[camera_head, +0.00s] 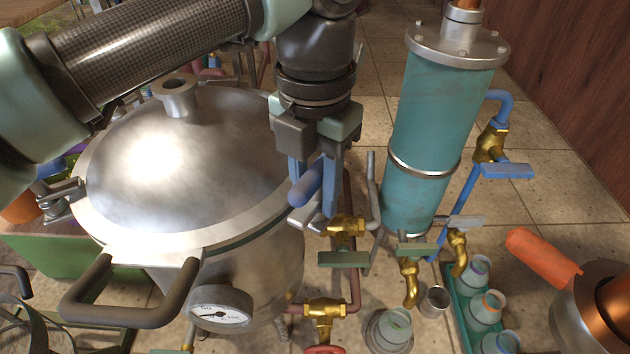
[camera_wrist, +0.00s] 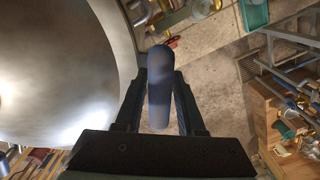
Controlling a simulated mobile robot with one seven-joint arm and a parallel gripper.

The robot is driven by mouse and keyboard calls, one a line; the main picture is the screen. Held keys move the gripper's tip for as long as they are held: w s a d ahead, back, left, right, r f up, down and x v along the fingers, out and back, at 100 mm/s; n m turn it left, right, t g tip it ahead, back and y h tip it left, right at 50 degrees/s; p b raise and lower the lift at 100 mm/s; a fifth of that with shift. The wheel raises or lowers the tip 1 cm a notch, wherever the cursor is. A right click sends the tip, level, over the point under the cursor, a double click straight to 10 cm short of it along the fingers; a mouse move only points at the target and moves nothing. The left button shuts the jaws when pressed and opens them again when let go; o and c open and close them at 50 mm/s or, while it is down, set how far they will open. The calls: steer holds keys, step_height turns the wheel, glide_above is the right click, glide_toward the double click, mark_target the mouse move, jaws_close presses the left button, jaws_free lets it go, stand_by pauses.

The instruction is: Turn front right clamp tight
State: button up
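The large steel still pot (camera_head: 190,160) fills the left of the head view, its domed lid in place. The front right clamp sits at the lid's right rim, with a blue rounded handle (camera_head: 307,184) and metal parts (camera_head: 303,218) just below it. My gripper (camera_head: 318,192) points down there, with its fingers on both sides of the handle. In the wrist view the blue handle (camera_wrist: 160,88) lies between the fingers, and the fingertips appear to touch it. The clamp's inner parts are mostly hidden by the fingers.
Brass valves (camera_head: 345,232) and pipes stand close to the right of the clamp. A teal condenser column (camera_head: 430,130) rises further right. Glass jars (camera_head: 485,308) and a copper vessel (camera_head: 600,315) stand lower right. A second clamp (camera_head: 58,202) is at the lid's left rim.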

jaws_close()
steer(key=shift+m, duration=0.3)
steer(key=m, duration=0.4)
steer(key=shift+m, duration=0.3)
steer(key=m, duration=0.4)
steer(key=shift+w+m+p, duration=0.1)
steer(key=shift+m+p, duration=0.2)
steer(key=shift+p, duration=0.05)
steer(key=m, duration=0.4)
steer(key=shift+r, duration=0.1)
steer(key=m+p, duration=0.1)
steer(key=m, duration=0.3)
steer(key=shift+m, duration=0.3)
jaws_free()
